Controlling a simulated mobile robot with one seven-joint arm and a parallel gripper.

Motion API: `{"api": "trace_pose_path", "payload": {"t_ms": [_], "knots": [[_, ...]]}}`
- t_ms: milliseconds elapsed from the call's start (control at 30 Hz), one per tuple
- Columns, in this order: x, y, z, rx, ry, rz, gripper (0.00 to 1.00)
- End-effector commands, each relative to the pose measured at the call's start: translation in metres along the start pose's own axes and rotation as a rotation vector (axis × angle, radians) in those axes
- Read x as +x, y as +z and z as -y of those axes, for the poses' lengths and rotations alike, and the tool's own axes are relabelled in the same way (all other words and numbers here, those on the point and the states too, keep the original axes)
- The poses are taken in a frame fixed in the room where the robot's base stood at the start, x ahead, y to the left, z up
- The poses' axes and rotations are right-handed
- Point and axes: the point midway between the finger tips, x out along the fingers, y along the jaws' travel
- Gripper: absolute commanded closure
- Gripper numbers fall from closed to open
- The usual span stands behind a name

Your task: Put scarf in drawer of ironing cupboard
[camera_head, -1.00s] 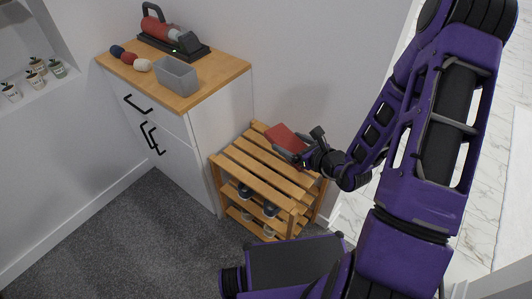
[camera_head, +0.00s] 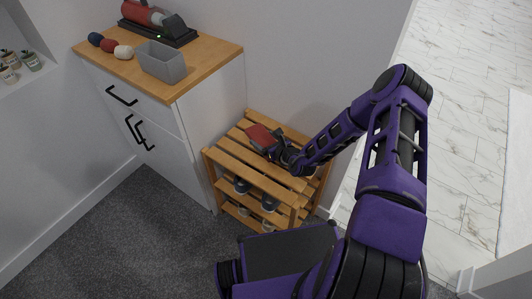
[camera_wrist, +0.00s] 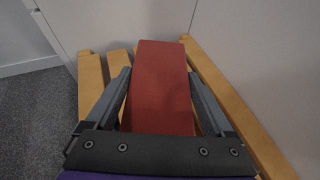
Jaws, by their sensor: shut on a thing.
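The red folded scarf (camera_head: 262,139) is held over the slatted wooden rack, and I cannot tell whether it touches the slats. My gripper (camera_head: 277,150) is shut on it. In the wrist view the scarf (camera_wrist: 160,85) lies between the two grey fingers of my gripper (camera_wrist: 160,95), one along each side. The ironing cupboard (camera_head: 190,125) is white with a wooden top and stands left of the rack. Its drawer (camera_head: 130,98), with a black handle (camera_head: 122,96), is at the top of the front and is closed.
The wooden rack (camera_head: 228,165) has dark and light shoes on its lower shelves. A grey bin (camera_head: 161,65), small rolled items (camera_head: 109,46) and a red iron-like appliance (camera_head: 150,14) stand on the cupboard top. Grey carpet (camera_head: 110,230) in front is clear.

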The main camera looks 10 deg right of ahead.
Motion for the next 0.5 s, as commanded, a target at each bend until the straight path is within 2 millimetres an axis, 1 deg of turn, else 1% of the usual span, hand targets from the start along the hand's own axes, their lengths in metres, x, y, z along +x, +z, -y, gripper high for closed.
{"api": "trace_pose_path", "payload": {"t_ms": [33, 100, 300, 500], "knots": [[0.005, -0.012, 0.0, 0.002, 0.0, 0.001, 0.72], [0.008, -0.02, 0.0, 0.002, -0.001, 0.001, 0.72], [0.014, -0.033, 0.001, 0.001, -0.001, 0.002, 0.72], [0.025, -0.06, 0.0, 0.001, 0.0, 0.0, 0.72]]}}
